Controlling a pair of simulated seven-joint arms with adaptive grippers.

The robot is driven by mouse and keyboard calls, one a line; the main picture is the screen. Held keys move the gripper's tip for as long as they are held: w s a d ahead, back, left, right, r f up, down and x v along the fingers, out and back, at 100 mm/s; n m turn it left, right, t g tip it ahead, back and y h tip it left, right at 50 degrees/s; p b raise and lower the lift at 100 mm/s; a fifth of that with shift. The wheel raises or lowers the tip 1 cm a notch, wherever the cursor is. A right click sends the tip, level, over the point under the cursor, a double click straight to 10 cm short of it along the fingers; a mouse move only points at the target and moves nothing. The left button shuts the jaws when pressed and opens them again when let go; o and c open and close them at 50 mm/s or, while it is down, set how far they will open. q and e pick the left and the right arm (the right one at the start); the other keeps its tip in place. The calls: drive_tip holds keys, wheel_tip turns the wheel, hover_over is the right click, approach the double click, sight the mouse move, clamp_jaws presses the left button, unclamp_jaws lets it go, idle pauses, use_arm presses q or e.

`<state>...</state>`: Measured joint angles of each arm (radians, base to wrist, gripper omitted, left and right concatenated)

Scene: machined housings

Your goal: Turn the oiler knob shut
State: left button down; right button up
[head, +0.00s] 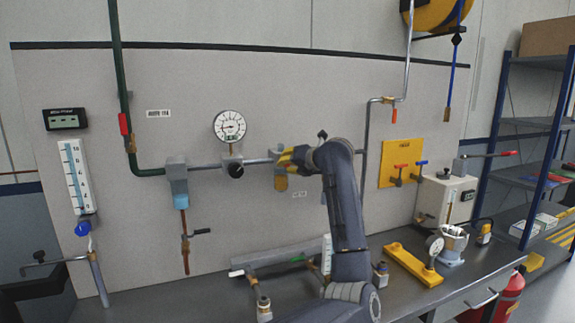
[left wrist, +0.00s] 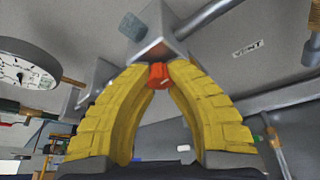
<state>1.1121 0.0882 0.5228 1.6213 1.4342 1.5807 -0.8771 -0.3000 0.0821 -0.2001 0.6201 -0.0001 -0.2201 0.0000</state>
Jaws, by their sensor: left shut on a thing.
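The oiler, a grey block on the wall pipe with an amber bowl (head: 281,183) below it, is mostly hidden behind my left gripper (head: 284,157) in the head view. In the left wrist view, a small red-orange knob (left wrist: 158,77) sits on a grey metal block (left wrist: 160,45). The yellow fingers of my left gripper (left wrist: 159,68) curve in from both sides and are shut on the knob at their tips. How far the knob is turned cannot be told. My right gripper is not in view.
A round gauge (head: 230,126) with a dark knob (head: 236,170) below it stands left of the gripper. A vertical pipe (head: 366,150) and a yellow plate (head: 401,151) with red and blue valves are to the right. Below is a cluttered workbench (head: 205,305).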

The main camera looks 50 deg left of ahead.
use_arm(q)
drive_tip(key=n, duration=0.1)
drive_tip(key=n+t+h, duration=0.1)
drive_tip(key=n, duration=0.1)
drive_tip(key=shift+s+f+t, duration=0.15)
drive_tip(key=shift+f+t, duration=0.1)
drive_tip(key=shift+t, duration=0.05)
drive_tip(key=n+t, duration=0.1)
drive_tip(key=n, duration=0.1)
drive_tip(key=shift+n+t+h, duration=0.3)
drive_tip(key=shift+n+h, duration=0.1)
drive_tip(key=n+t, duration=0.2)
drive_tip(key=shift+n+h, duration=0.3)
drive_tip(key=shift+n, duration=0.1)
drive_tip(key=shift+f+n+t, duration=0.1)
drive_tip(key=shift+n+t, duration=0.7)
drive_tip(key=shift+n, duration=0.3)
drive_tip(key=c, duration=1.4)
unclamp_jaws()
drive_tip(key=shift+o, duration=1.3)
drive_tip(key=shift+r, duration=0.2)
